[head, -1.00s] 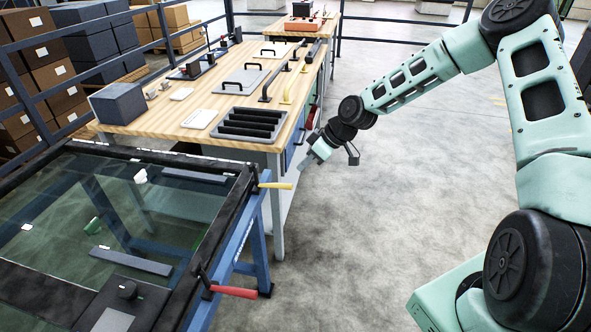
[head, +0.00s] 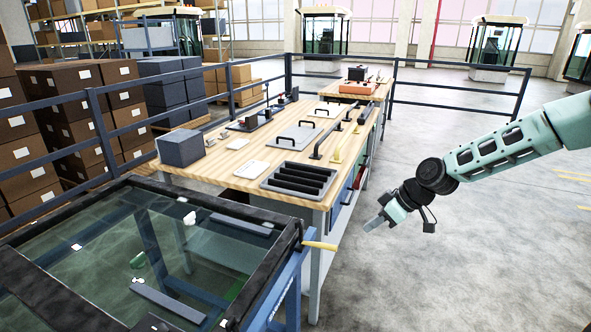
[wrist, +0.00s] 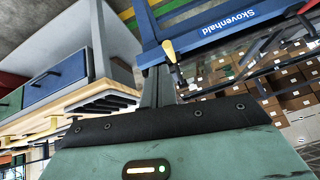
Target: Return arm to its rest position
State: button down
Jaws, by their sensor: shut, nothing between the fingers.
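My gripper (head: 376,223) hangs over open floor at the right of the workbench in the head view, pointing down and to the left. Its fingers look closed together, with nothing held. In the wrist view the gripper fingers (wrist: 158,88) show as a narrow grey shape beyond the dark wrist edge. The arm reaches in from the right edge of the head view, apart from the bench and the trolley.
The wooden workbench (head: 235,158) carries a black slotted tray (head: 298,180), handled plates and a grey box (head: 181,147). A blue trolley frame (head: 285,280) with a glass pane (head: 190,250) and yellow-handled clamp (head: 320,246) stands front left. Floor at right is clear.

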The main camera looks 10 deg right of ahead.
jog(key=s+a+r+g+h, duration=0.2)
jog(key=s+a+g, duration=0.1)
jog(key=s+a, duration=0.55)
jog(key=s+a+r+h, duration=0.1)
jog(key=s+a+r, duration=0.3)
jog(key=s, duration=0.4)
jog(key=s+a+r+m+h, duration=0.1)
jog(key=s+a+r, duration=0.2)
jog(key=s, duration=0.6)
jog(key=s+a+r+g+h, duration=0.1)
jog(key=s+a+r, duration=0.3)
jog(key=s, duration=0.5)
jog(key=shift+a+r+h, duration=0.3)
jog(key=shift+a+r, duration=0.05)
jog(key=shift+r, duration=0.2)
jog(key=shift+w, duration=0.1)
